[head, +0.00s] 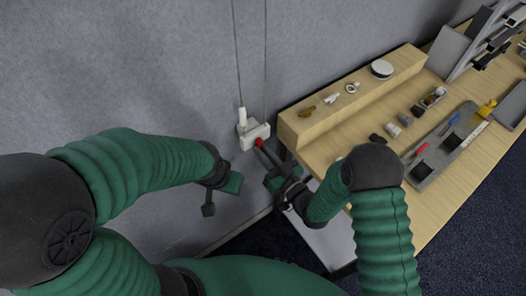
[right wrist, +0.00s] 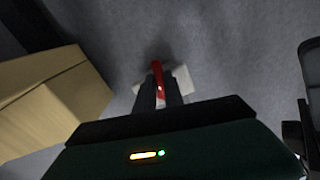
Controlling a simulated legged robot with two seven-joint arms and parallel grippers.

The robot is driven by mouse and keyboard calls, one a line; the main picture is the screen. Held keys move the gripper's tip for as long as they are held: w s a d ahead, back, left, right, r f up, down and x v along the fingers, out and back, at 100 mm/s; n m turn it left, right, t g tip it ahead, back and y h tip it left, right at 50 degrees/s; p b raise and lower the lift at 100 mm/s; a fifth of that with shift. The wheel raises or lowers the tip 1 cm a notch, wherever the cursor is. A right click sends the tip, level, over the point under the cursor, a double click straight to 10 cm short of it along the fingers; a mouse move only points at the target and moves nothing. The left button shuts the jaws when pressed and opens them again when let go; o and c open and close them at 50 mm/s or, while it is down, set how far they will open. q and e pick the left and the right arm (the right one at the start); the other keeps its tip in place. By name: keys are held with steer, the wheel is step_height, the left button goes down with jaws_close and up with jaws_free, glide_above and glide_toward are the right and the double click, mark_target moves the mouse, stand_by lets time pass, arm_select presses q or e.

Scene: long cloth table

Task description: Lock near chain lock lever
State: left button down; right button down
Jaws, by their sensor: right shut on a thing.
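The chain lock is a white unit (head: 253,134) on the grey wall, left of the wooden table. Two thin cords or chains run up from it. Its red lever (head: 259,142) shows at the lower right of the unit. In the right wrist view the red lever (right wrist: 157,77) stands between my right fingertips, with the white unit (right wrist: 182,80) behind it. My right gripper (head: 263,148) is shut on the red lever, and its fingers hide part of it. My left gripper (head: 218,194) hangs in the air near the wall, left of and below the lock, apart from it; its jaw opening is unclear.
The wooden table (head: 455,170) with a raised shelf (head: 350,92) stands right of the lock, its corner close to my right gripper. A grey tray (head: 432,170) with tools lies on it. The wall left of the lock is clear.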

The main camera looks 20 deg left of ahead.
steer(key=shift+w+d+n+b, duration=0.15)
steer(key=shift+w+n+b, duration=0.1)
steer(key=shift+n+b, duration=0.8)
steer(key=c, duration=1.4)
jaws_free()
steer(key=shift+c, duration=0.2)
steer(key=b+v, duration=0.1)
steer(key=v, duration=1.5)
steer(key=shift+s+d+b, duration=0.25)
steer(key=shift+d+b, duration=0.1)
